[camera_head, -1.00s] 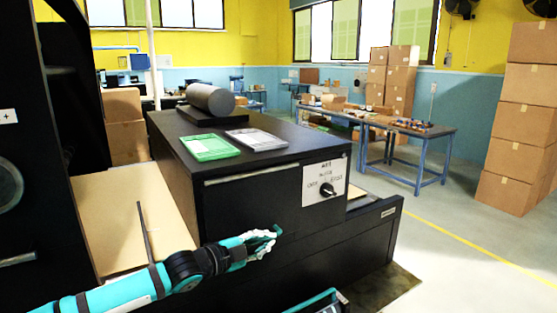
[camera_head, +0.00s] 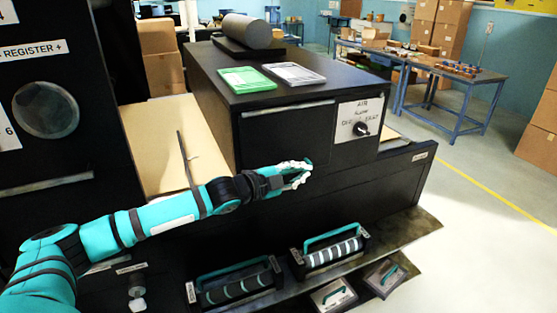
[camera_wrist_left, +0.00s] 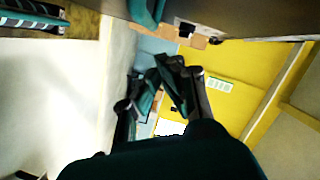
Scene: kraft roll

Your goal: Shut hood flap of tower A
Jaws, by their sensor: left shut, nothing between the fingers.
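My left gripper (camera_head: 297,175) is shut and empty, in front of the black machine body (camera_head: 395,185) and below its air dial plate (camera_head: 359,120). In the left wrist view, its dark and teal fingers (camera_wrist_left: 160,80) are close together with nothing seen between them. A black front panel (camera_head: 285,140) with a pale top edge is above and behind the gripper. A black tower (camera_head: 65,145) with a register label and round knob stands at the left. No tower letter is readable, and I cannot tell which panel is the hood flap. My right gripper is out of view.
A green pad (camera_head: 246,79) and a grey pad (camera_head: 292,74) lie on the machine top near a dark roll (camera_head: 246,31). Teal-handled cassettes (camera_head: 333,252) sit on a low shelf beneath my arm. A blue workbench (camera_head: 450,80) stands at the back right, with open floor before it.

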